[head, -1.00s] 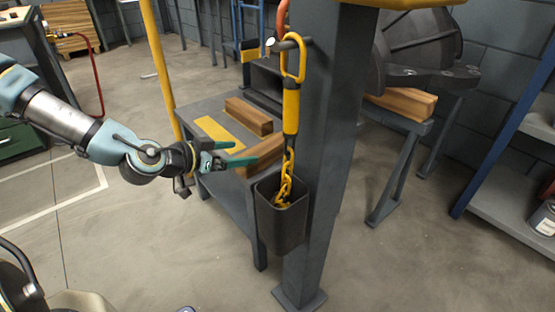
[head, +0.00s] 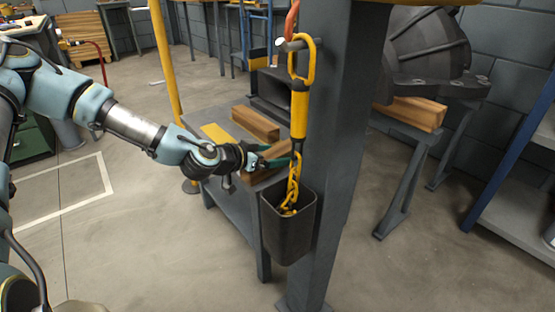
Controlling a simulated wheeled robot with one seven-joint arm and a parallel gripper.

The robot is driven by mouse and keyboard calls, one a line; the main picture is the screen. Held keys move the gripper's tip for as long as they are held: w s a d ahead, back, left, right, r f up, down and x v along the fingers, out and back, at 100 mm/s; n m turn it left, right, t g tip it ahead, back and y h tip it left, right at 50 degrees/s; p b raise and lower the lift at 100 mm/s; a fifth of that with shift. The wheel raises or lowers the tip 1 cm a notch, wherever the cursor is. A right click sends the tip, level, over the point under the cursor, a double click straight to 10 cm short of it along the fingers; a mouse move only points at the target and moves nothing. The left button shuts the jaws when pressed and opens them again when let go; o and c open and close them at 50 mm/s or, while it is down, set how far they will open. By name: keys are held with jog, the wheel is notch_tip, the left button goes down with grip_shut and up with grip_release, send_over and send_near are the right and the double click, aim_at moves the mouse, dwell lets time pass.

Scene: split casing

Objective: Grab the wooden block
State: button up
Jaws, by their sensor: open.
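One wooden block (head: 256,122) lies on the grey bench toward the back. A second, nearer wooden block (head: 262,177) lies at the bench's front right, partly hidden by my gripper and the chain. My gripper (head: 279,156) has green fingers and is open at this nearer block. The fingertips partly disappear behind the yellow chain hoist hook, so I cannot tell whether they touch the block or straddle it. A third wooden block (head: 412,113) sits on a grey stand beneath the dark casing at right.
A grey post (head: 336,150) stands just right of my gripper. A yellow hook and chain (head: 298,110) hang on it into a dark bin (head: 288,228). The bench (head: 238,210) has a yellow plate (head: 216,133) on top. Floor at front left is clear.

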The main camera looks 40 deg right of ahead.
grip_shut()
dwell(0.8)
